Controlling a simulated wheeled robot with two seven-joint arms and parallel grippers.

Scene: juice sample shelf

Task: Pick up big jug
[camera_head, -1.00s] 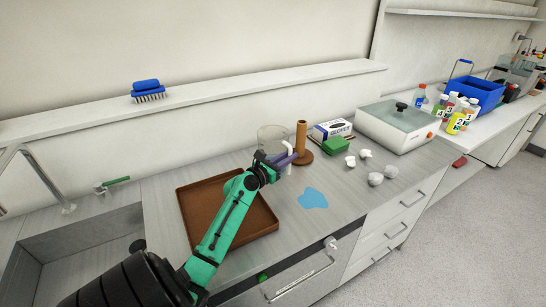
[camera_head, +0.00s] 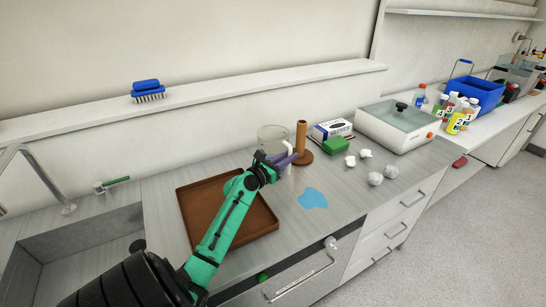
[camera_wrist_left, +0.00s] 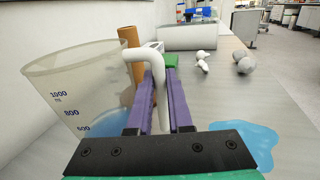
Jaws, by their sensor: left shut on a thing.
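The big jug (camera_head: 271,136) is a clear measuring jug with a white handle and stands on the counter beyond the brown tray. In the left wrist view the jug (camera_wrist_left: 80,90) fills the left side, with blue volume marks and some blue liquid visible low inside. My left gripper (camera_head: 288,159) reaches it from the front. Its purple fingers, seen in the left wrist view (camera_wrist_left: 160,95), are shut on the jug's white handle (camera_wrist_left: 153,62), one on each side. The jug looks upright; its base is partly hidden. My right gripper is not in view.
A brown tray (camera_head: 264,222) lies left of the jug. A brown upright holder (camera_head: 301,140) stands close behind right. A blue puddle (camera_head: 312,198), a green sponge (camera_head: 335,146) and several crumpled white balls (camera_head: 375,179) lie to the right. A shelf (camera_head: 220,96) runs along the wall above.

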